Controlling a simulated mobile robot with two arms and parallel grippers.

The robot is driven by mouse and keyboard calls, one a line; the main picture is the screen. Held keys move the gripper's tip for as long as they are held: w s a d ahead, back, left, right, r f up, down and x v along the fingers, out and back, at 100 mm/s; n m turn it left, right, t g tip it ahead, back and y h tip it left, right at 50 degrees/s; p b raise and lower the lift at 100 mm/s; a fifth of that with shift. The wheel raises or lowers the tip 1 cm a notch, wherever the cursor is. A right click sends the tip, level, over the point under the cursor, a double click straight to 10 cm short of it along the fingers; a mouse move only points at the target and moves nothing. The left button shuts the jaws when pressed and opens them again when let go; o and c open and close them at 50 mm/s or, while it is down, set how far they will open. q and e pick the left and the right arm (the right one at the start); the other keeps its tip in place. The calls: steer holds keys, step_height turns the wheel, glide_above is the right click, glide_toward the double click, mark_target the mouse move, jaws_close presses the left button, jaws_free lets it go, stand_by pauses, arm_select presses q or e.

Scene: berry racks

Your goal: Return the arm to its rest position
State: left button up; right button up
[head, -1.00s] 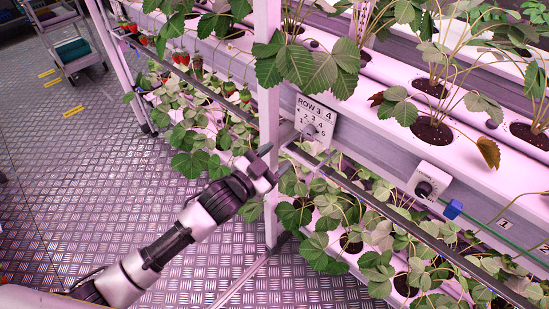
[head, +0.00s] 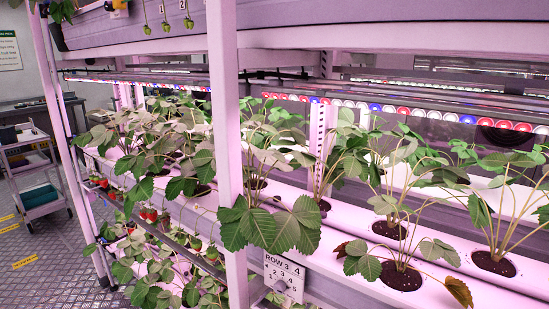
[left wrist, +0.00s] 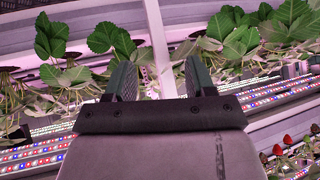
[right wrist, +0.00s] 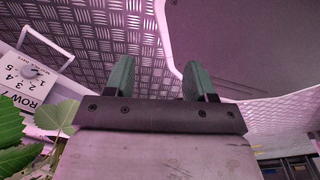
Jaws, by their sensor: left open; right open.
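Neither arm shows in the head view. My left gripper (left wrist: 157,82) shows in the left wrist view, with its two dark green fingers apart and nothing between them. Strawberry leaves and a pale rack post lie beyond it; no contact is visible. My right gripper (right wrist: 158,82) shows in the right wrist view, also with its fingers apart and empty. Beyond it are the patterned metal floor and a large plain grey surface.
A rack post (head: 226,140) stands in front of planted white gutters (head: 345,245). The row sign (head: 284,278) hangs at the rack's lower edge. LED strips run behind the plants. A cart (head: 36,180) stands at far left, with open floor (head: 45,278) in front.

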arm_select(q)
steer(key=s+a+f+n+g, duration=0.1)
steer(key=s+f, duration=0.4)
steer(key=s, duration=0.6)
steer(key=s+a+f+g+y, duration=0.1)
steer(key=s+f+g, duration=0.3)
steer(key=s, duration=0.7)
steer(key=s+a+f+n+g+y, duration=0.1)
steer(key=s+a+f+g, duration=0.1)
steer(key=s+f, duration=0.4)
steer(key=s+g, duration=0.1)
steer(key=s, duration=0.4)
steer(key=shift+s+n+p, duration=0.3)
steer(key=shift+s, duration=0.05)
steer(key=shift+c, duration=1.2)
steer(key=shift+s+f, duration=0.1)
